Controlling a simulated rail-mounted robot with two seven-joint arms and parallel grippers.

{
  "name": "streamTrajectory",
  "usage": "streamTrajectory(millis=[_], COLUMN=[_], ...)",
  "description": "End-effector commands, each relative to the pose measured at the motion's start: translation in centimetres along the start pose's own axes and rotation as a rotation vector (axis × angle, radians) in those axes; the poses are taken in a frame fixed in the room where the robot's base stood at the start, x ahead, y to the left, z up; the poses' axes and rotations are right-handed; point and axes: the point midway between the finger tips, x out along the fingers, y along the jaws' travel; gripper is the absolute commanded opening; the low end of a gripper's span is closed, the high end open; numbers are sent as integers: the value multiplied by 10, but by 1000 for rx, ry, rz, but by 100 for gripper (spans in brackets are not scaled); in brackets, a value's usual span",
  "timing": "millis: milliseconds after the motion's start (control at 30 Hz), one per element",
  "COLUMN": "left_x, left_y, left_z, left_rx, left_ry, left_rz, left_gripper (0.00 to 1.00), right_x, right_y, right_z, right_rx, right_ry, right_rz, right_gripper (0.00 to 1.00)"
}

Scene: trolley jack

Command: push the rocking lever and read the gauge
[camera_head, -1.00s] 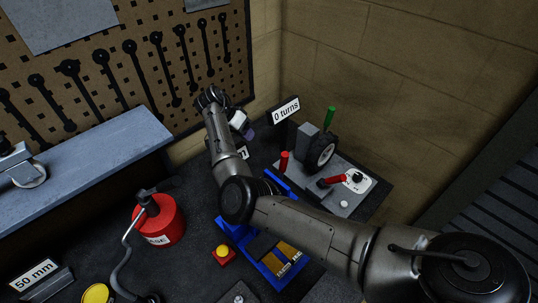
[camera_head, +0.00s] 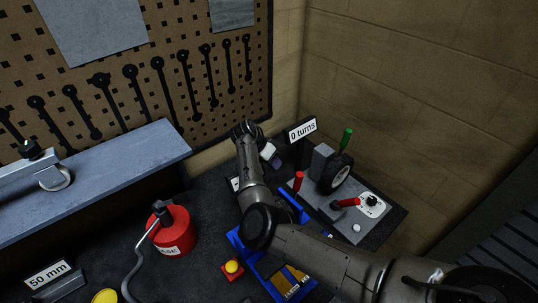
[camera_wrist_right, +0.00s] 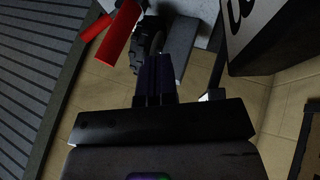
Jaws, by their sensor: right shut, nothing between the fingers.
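I cannot tell which one is the rocking lever. A small white dial plate (camera_head: 374,205) on the stand may be the gauge. My right gripper (camera_head: 275,160) is left of the stand, below the "0 turns" sign (camera_head: 302,130). In the right wrist view its fingers (camera_wrist_right: 155,75) are shut and empty, with a red handle (camera_wrist_right: 121,32) and the wheel (camera_wrist_right: 146,45) beyond. My left gripper is not in view.
A blue frame (camera_head: 265,268) is partly hidden under my right arm. A red grease can (camera_head: 173,232), a yellow button on a red box (camera_head: 232,268) and a "50 mm" sign (camera_head: 50,275) stand to the left. A grey shelf (camera_head: 120,165) and pegboard are behind.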

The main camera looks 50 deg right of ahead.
Motion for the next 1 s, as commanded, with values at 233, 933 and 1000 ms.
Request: streamTrajectory(millis=[233,933,1000], left_x=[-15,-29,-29], left_y=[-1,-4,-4], left_z=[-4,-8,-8], left_rx=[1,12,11], left_ry=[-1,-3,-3], left_rz=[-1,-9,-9], left_gripper=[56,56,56], right_x=[38,58,58], right_y=[7,34,34], right_z=[-1,1,1], right_rx=[2,0,0], right_ry=[-1,0,0], right_rz=[0,-1,-1], right_gripper=[0,0,0])
